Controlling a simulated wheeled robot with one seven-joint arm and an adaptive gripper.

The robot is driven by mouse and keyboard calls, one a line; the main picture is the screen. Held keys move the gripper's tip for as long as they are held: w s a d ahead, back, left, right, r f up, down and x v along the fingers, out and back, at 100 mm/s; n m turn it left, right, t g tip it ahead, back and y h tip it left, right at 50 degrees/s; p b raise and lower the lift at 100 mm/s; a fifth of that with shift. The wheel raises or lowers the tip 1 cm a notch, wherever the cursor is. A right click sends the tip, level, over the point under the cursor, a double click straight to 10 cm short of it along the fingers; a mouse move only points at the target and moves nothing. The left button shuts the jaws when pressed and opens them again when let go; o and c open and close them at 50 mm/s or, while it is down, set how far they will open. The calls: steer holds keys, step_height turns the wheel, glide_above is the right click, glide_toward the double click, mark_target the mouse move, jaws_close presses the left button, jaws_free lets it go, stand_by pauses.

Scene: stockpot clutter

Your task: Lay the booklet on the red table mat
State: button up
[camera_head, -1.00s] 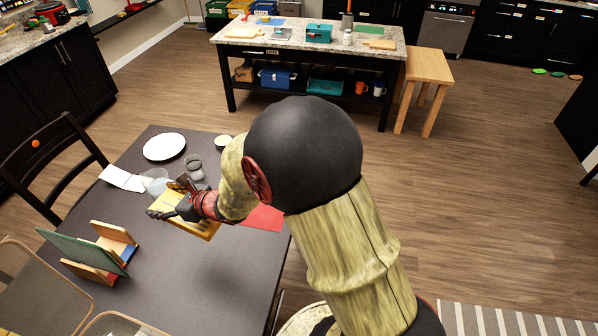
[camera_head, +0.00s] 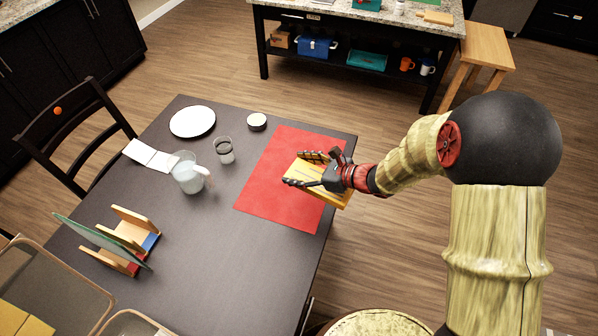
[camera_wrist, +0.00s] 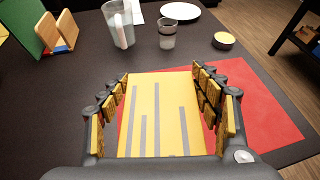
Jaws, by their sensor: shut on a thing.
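The booklet (camera_head: 301,169) is yellow with grey bars on its cover, which show in the wrist view (camera_wrist: 147,88). My gripper (camera_head: 303,171) is shut on it, with fingers along both of its sides. The red table mat (camera_head: 270,185) lies flat near the table's right edge and also shows in the wrist view (camera_wrist: 262,105). In the head view the booklet appears over the right part of the mat. Whether it touches the mat is hard to tell. My gripper hides part of the booklet in the head view.
On the dark table (camera_head: 225,255) stand a pitcher (camera_head: 187,174), a glass (camera_head: 224,150), a white plate (camera_head: 192,121), a small round tin (camera_head: 257,121), an open white leaflet (camera_head: 151,157) and a wooden rack (camera_head: 130,232) with a green board. The table's front middle is clear.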

steer(key=s+a+f+n+g+y, duration=0.1)
steer(key=s+a+f+n+g, duration=0.1)
steer(key=s+a, duration=0.15)
steer(key=b, duration=0.5)
glide_above(278, 178)
steer(key=f, duration=0.9)
steer(key=shift+s+d+f, duration=0.15)
steer(key=shift+s+f, duration=0.1)
steer(key=shift+f, duration=0.1)
steer(key=shift+w+f+b, duration=0.15)
steer(key=shift+f+b, duration=1)
steer(key=shift+f, duration=0.55)
steer(key=shift+f, duration=0.15)
steer(key=o, duration=1.2)
steer(key=shift+o, duration=0.3)
